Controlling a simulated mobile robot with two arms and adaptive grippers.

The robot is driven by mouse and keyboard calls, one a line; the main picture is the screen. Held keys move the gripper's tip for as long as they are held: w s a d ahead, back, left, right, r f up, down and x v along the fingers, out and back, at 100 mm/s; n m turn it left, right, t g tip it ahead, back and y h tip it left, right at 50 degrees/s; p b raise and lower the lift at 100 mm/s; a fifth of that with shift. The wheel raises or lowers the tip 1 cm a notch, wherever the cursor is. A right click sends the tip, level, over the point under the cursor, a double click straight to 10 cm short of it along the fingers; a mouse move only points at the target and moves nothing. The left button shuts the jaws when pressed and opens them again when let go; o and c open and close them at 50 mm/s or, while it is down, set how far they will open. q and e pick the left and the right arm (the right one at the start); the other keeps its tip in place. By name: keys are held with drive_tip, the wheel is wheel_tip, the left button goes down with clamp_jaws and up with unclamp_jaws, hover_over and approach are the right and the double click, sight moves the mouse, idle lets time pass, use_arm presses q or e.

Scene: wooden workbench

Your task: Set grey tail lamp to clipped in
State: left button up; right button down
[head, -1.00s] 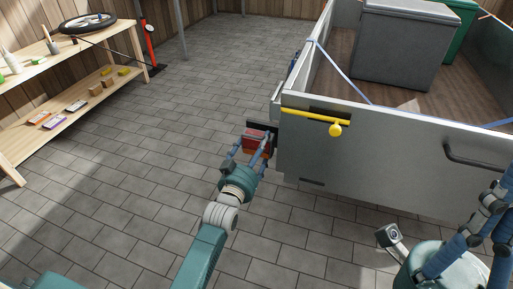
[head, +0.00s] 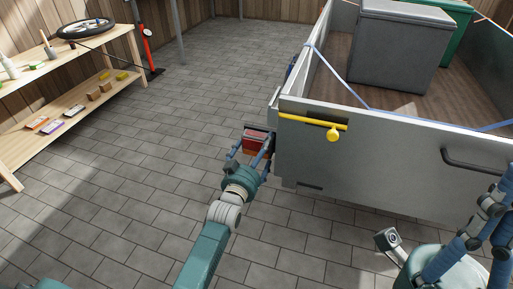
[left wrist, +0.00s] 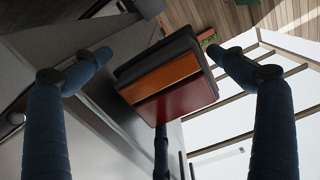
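The tail lamp (head: 256,147) has a dark grey housing with an orange and a red lens. It is at the left corner of the grey trailer (head: 390,160). In the left wrist view the lamp (left wrist: 168,82) fills the middle and looks tilted. My left gripper (head: 252,149) has its fingers spread around the lamp. In the wrist view a gap shows beside the left finger; the right fingertip is close to the lamp's edge, and contact is unclear. A third finger lies below. The lamp's back and its mount are hidden.
A yellow lever (head: 315,122) with a round knob is on the trailer's end panel, right of the lamp. A black handle (head: 471,160) is farther right. A wooden shelf (head: 60,110) with small items stands at the left. The tiled floor between is clear.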

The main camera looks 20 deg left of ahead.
use_arm(q)
drive_tip(key=shift+a+r, duration=0.15)
drive_tip(key=shift+r, duration=0.05)
drive_tip(key=s, duration=1.2)
drive_tip(key=shift+a, duration=0.15)
